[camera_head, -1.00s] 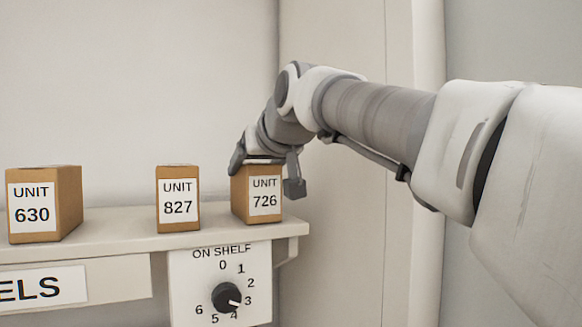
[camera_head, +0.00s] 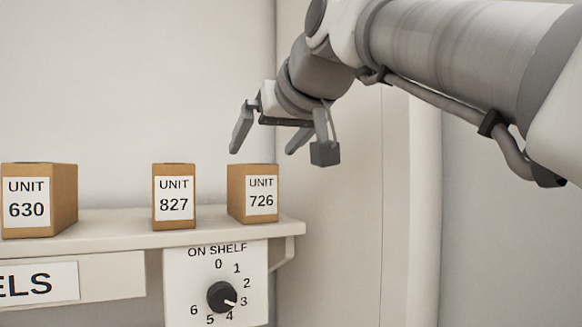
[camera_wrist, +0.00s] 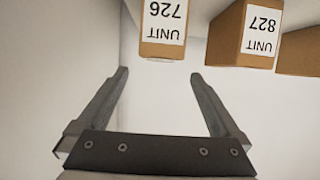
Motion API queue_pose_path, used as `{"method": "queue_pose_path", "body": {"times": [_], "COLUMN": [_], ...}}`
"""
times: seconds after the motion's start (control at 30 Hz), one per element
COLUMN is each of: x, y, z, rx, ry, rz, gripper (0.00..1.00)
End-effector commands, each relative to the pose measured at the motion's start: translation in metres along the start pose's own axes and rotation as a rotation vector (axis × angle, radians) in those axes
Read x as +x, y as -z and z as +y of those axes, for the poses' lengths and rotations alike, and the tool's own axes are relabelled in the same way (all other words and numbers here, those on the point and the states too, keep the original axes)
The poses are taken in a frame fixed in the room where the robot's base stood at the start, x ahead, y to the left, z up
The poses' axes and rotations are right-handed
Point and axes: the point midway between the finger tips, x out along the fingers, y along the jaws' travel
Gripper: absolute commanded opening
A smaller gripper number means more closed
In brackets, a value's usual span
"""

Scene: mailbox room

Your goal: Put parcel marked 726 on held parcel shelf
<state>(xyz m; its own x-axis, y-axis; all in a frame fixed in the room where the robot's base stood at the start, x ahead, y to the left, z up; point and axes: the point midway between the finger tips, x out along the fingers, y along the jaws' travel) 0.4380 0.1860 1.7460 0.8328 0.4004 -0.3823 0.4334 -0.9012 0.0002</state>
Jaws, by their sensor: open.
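The brown parcel marked 726 (camera_head: 240,192) stands upright on the right end of the white shelf (camera_head: 120,228), its label facing forward. It also shows in the wrist view (camera_wrist: 163,48), upside down at the top. My gripper (camera_head: 263,150) is open and empty, raised just above the parcel and apart from it. In the wrist view, both fingers (camera_wrist: 160,73) are spread with nothing between them. The shelf's sign (camera_head: 38,283) is cut off at the left and shows only "ELS".
Parcel 827 (camera_head: 174,226) and parcel 630 (camera_head: 66,205) stand left of parcel 726 with gaps between. Below the shelf, an "ON SHELF" dial (camera_head: 216,298) points between 3 and 4, nearer 3. A wall lies behind, with a vertical corner right of the shelf.

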Motion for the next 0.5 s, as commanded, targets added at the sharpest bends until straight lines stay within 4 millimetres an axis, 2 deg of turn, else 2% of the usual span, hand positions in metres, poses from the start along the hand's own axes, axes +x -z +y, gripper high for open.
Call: {"method": "queue_pose_path", "body": {"times": [0.1, 0.2, 0.5], "x": [-0.018, -0.027, -0.032], "y": [-0.001, 0.0, 0.0], "z": [-0.001, -0.001, -0.001], "rx": [-0.001, -0.001, -0.001], "ry": [0.001, 0.002, 0.001], "rz": [0.002, 0.0, 0.0], "gripper": [1.0, 1.0, 1.0]}}
